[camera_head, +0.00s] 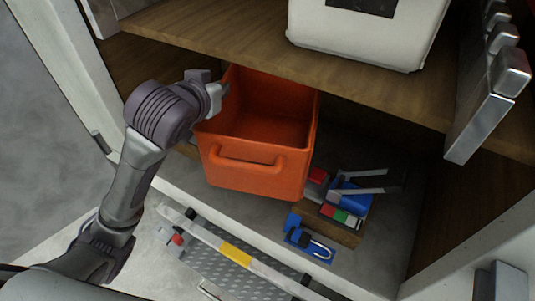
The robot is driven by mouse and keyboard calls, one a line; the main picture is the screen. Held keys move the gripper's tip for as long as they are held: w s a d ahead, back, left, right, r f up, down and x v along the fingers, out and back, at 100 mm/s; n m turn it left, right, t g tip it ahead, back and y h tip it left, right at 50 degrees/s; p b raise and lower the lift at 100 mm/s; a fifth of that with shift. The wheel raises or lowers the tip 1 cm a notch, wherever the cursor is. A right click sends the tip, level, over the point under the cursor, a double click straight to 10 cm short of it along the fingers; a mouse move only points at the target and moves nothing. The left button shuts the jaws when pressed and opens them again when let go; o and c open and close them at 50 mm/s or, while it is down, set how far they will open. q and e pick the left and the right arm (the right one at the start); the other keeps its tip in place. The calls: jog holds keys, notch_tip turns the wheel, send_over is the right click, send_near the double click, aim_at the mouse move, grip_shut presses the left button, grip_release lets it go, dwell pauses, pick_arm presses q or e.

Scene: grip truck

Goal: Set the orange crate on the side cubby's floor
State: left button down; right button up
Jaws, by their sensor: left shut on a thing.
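The orange crate (255,165) is in the middle of the head view, at the mouth of the side cubby (385,255). It looks empty inside and tilts a little. My left gripper (222,88) is shut on the crate's upper left rim. My left arm comes in from the left edge. The crate hides part of the cubby's grey floor, and I cannot tell whether its underside touches that floor.
A wooden shelf (240,38) runs above the crate and bears a white container (365,35). A wooden box (333,225) with tools and a blue clamp-like item (308,240) stand right of the crate. A metal step (235,265) lies in front. Metal latches (490,85) hang at upper right.

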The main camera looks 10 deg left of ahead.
pick_arm(q)
jog(key=w+a+f+m+h+b, duration=0.1)
jog(key=w+f+m+h, duration=0.15)
jog(key=w, duration=0.45)
jog(key=w+a+f+m+h+b, duration=0.1)
jog(key=w+f, duration=0.2)
jog(key=w, duration=0.4)
notch_tip(320, 180, down, 10)
jog(key=p, duration=0.1)
jog(key=shift+w+d+f+g, duration=0.15)
jog(key=shift+w+f+g, duration=0.05)
jog(key=shift+f+g, duration=0.1)
pick_arm(e)
jog(key=shift+s+f, duration=0.3)
jog(key=shift+s, duration=0.4)
pick_arm(q)
jog(key=c, duration=1.7)
grip_release()
jog(key=shift+f, duration=0.2)
jog(key=o, duration=0.4)
jog(key=shift+s, duration=0.1)
pick_arm(e)
jog(key=shift+d, duration=0.1)
pick_arm(q)
jog(key=shift+r, duration=0.1)
